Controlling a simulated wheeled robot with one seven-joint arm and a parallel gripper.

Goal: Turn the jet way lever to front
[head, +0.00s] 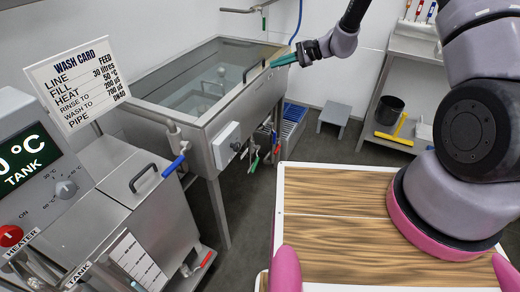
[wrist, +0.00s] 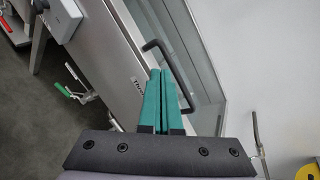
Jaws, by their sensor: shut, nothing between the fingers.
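I cannot tell for sure which lever is the jet way lever. A blue-handled lever (head: 173,166) sits on a pipe at the near left corner of the big steel tank (head: 205,120). A green-handled lever (head: 254,164) and a red-handled one (head: 277,150) hang under the tank's right end; green (wrist: 62,90) and red levers also show at the left of the wrist view. My gripper (head: 273,65) is shut and empty, its teal fingers together. The fingertips (wrist: 166,72) overlap the black bar handle (wrist: 160,50) on the tank's rim in the wrist view; contact is unclear.
The tank holds liquid. A control cabinet (head: 65,185) with a wash card (head: 79,82) stands at the left. A step stool (head: 334,117), a blue crate (head: 292,122) and a shelf with a black bucket (head: 389,110) are beyond. Grey floor (head: 250,215) lies open before the tank.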

